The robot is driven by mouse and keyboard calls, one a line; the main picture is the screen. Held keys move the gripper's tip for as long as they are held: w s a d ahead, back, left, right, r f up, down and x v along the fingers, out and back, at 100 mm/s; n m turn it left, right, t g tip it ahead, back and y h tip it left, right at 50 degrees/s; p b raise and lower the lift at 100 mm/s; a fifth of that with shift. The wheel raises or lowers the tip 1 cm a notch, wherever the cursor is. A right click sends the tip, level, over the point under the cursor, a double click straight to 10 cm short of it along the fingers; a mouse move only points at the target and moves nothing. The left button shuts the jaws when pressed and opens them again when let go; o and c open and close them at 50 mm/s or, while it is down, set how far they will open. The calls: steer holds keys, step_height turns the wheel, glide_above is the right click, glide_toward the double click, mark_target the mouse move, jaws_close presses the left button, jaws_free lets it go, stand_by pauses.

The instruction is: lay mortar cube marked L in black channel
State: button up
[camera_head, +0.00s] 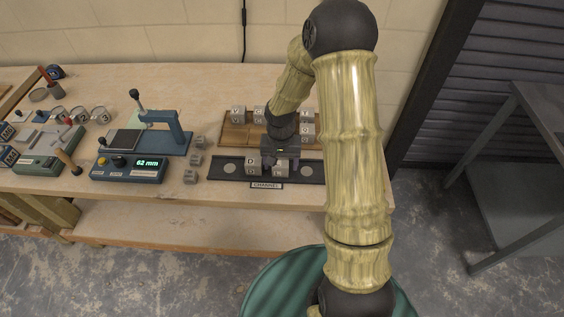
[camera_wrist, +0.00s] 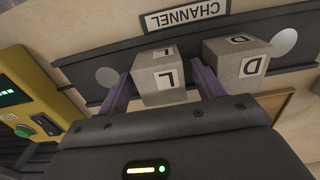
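The cube marked L (camera_wrist: 163,76) is a pale grey block with white L labels. It stands between the two purple fingers of my gripper (camera_wrist: 161,85), which appear close against its sides. In the head view, my gripper (camera_head: 280,158) is low over the black channel (camera_head: 312,171), with the L cube (camera_head: 280,171) at the channel's middle. The black channel (camera_wrist: 83,70) lies under the cube in the wrist view; whether the cube's base touches it is hidden. A cube marked D (camera_wrist: 236,65) stands close beside it, and also shows in the head view (camera_head: 252,166).
A CHANNEL label (camera_head: 267,185) marks the channel's front edge. Pale round discs (camera_wrist: 284,42) show in the channel. A wooden tray (camera_head: 236,134) with several lettered cubes lies behind. Loose cubes (camera_head: 191,176) and a blue gauge reading 62 mm (camera_head: 128,169) stand to the left.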

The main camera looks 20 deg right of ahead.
mark_target(280, 161)
steer(key=shift+r, duration=0.1)
steer(key=shift+w+r, duration=0.1)
steer(key=shift+r, duration=0.15)
step_height(280, 161, up, 12)
steer(key=shift+f, duration=0.15)
stand_by(0.5)
steer(key=shift+s, duration=0.2)
steer(key=s+r+n+t, duration=0.2)
steer(key=s+n, duration=0.1)
steer(key=s, duration=1.1)
steer(key=shift+d+r+n+t, duration=0.25)
steer(key=shift+r+n+t, duration=0.05)
steer(key=shift+r, duration=0.05)
